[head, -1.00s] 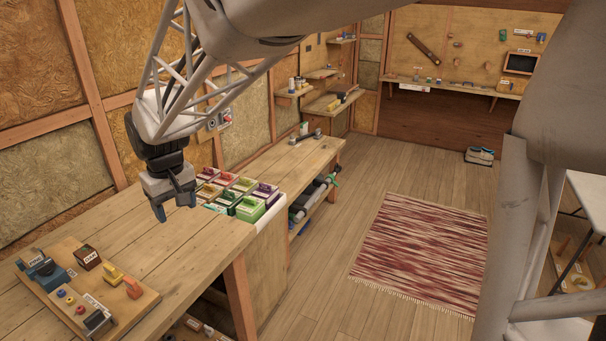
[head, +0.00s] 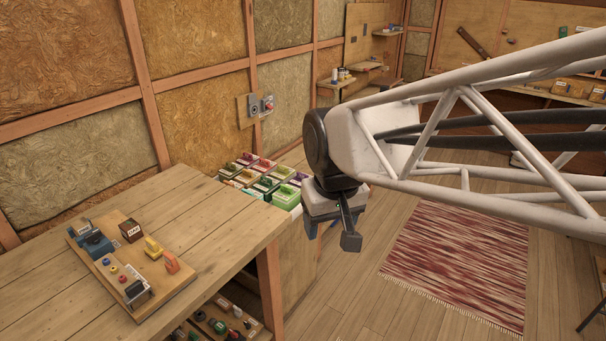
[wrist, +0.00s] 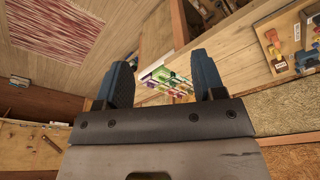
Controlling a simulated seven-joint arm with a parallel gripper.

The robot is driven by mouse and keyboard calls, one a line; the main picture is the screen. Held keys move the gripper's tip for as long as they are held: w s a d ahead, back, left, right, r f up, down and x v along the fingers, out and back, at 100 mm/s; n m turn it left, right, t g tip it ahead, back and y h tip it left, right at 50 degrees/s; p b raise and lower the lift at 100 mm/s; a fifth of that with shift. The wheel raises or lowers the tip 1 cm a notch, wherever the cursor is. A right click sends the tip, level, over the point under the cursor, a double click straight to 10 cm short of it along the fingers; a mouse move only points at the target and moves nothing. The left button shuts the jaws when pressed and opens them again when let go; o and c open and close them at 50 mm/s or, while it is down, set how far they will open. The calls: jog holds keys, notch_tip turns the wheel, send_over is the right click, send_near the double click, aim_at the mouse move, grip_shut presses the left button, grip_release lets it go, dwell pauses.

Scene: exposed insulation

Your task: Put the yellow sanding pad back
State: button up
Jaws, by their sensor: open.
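A small yellow piece (head: 153,248), which looks like the yellow sanding pad, stands on a wooden board (head: 178,289) on the workbench, beside an orange piece (head: 171,262). Several boxes with coloured tops (head: 287,195) stand in rows at the bench's far end; I cannot tell whether one of them is the pad's place. My gripper (head: 331,234) is open and empty, pointing down, to the right of the boxes and well away from the yellow piece. In the wrist view, the boxes (wrist: 172,84) show between the open fingers (wrist: 162,66), some distance off.
The board also carries a blue tool (head: 97,243) and a dark labelled block (head: 130,230). The bench top (head: 205,215) between board and boxes is clear. A shelf below (head: 225,318) holds small items. A striped rug (head: 455,262) lies on the floor at right.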

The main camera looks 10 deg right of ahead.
jog(key=s+d+f+m, duration=0.1)
jog(key=s+d+f, duration=0.1)
jog(key=s+d, duration=0.3)
jog(key=s, duration=0.4)
jog(key=shift+s+f+m, duration=0.2)
jog(key=shift+s+m, duration=0.05)
jog(key=shift+m, duration=0.15)
jog(key=shift+c, duration=0.4)
dwell(1.4)
